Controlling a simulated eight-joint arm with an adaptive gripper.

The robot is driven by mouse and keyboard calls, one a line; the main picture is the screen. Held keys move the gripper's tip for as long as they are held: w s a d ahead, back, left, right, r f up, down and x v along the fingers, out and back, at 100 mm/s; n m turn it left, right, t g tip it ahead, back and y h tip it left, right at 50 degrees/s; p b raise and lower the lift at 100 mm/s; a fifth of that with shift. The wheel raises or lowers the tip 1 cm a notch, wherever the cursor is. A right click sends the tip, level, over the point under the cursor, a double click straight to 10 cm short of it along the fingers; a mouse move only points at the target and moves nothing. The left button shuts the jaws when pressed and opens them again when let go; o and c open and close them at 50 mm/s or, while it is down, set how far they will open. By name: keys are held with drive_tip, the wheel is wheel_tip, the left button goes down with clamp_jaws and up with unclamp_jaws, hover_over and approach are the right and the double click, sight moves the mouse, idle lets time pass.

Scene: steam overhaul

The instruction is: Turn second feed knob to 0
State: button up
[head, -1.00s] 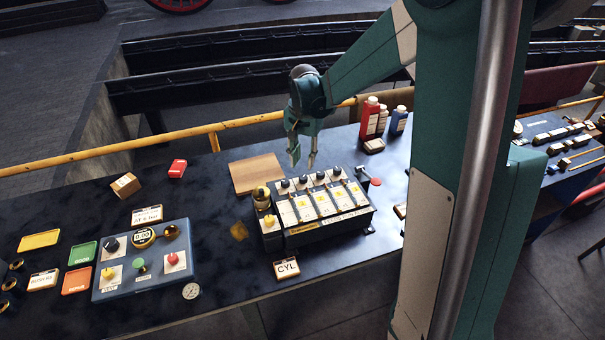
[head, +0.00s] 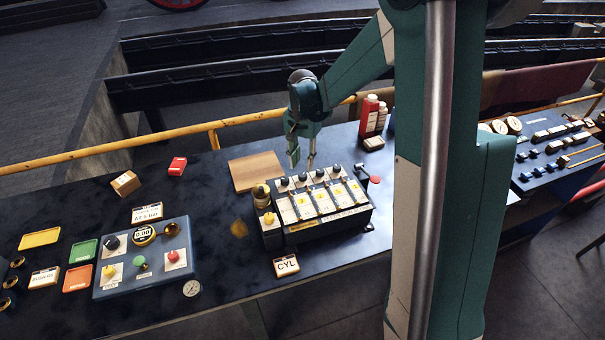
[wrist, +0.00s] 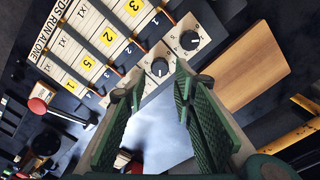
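The feed box (head: 330,231) is a dark box with several white strips and a row of black knobs along its back edge. In the wrist view one black knob (wrist: 160,67) on a white dial plate lies just ahead of the gap between my fingertips. Another black knob (wrist: 190,40) is beyond it, up and right. The remaining knobs are partly hidden by my left finger. My gripper (head: 303,167) is open and empty, pointing down over the knob row. The wrist view shows its green fingers (wrist: 156,84) spread apart. I cannot read the knob settings clearly.
A wooden board (head: 255,171) lies behind the box. A red lever knob (head: 375,180) is at its right end and a brass cup (head: 261,195) at its left. A CYL card (head: 286,265) lies in front. A blue control panel (head: 145,260) stands left. A red bottle (head: 369,116) stands behind right.

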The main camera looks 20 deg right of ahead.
sight(302, 175)
drive_tip(key=shift+f, duration=3.15)
drive_tip(key=c, duration=0.6)
